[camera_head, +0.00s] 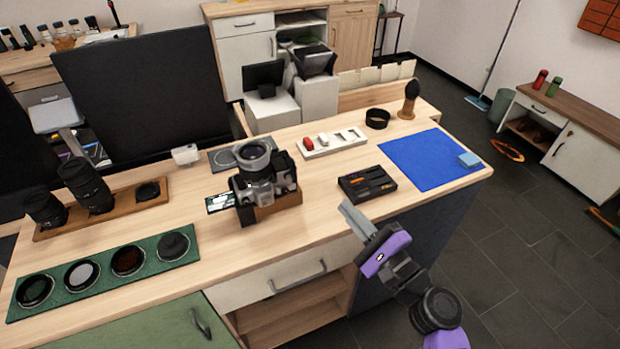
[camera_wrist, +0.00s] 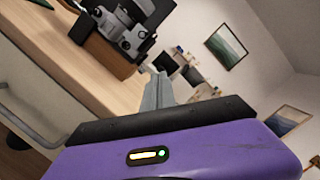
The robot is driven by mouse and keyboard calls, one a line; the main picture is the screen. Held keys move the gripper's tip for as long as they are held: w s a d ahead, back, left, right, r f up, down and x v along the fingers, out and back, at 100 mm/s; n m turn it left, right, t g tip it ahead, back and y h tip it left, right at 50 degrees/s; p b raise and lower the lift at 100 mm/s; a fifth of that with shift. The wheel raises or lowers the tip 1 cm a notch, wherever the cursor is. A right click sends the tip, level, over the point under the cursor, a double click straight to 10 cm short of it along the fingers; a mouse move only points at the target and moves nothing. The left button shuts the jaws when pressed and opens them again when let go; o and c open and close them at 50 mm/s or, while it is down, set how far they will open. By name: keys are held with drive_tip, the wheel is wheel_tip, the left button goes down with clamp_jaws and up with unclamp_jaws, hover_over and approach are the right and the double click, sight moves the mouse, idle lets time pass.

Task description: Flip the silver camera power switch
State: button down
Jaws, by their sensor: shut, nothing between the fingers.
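The camera (camera_wrist: 127,32) also shows at the top left of the wrist view. I cannot make out its power switch in either view. My gripper (camera_head: 347,211) is shut and empty, to the right of the camera and apart from it, by the table's front edge. Its grey fingers (camera_wrist: 157,85) show in the wrist view, pointing toward the area just right of the camera.
A black tray (camera_head: 351,196) with small tools lies right of the camera, close behind my gripper. A blue mat (camera_head: 411,154) lies farther right. A wooden lens tray (camera_head: 125,206) and a green filter mat (camera_head: 54,305) lie left. Bare wood lies between camera and black tray.

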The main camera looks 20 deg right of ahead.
sight(293, 170)
drive_tip(key=shift+s+a+r, duration=0.1)
drive_tip(key=shift+a, duration=0.15)
drive_tip(key=shift+w+a+r+p, duration=0.65)
drive_tip(key=shift+w+a, duration=0.25)
drive_tip(key=shift+w, duration=0.75)
drive_tip(key=shift+w+a+r+p, duration=0.55)
drive_tip(key=shift+w+a+p, duration=0.3)
drive_tip(key=shift+w, duration=0.75)
drive_tip(key=shift+w+a+r+p, duration=0.65)
drive_tip(key=shift+w+a, duration=0.25)
drive_tip(key=shift+w, duration=0.75)
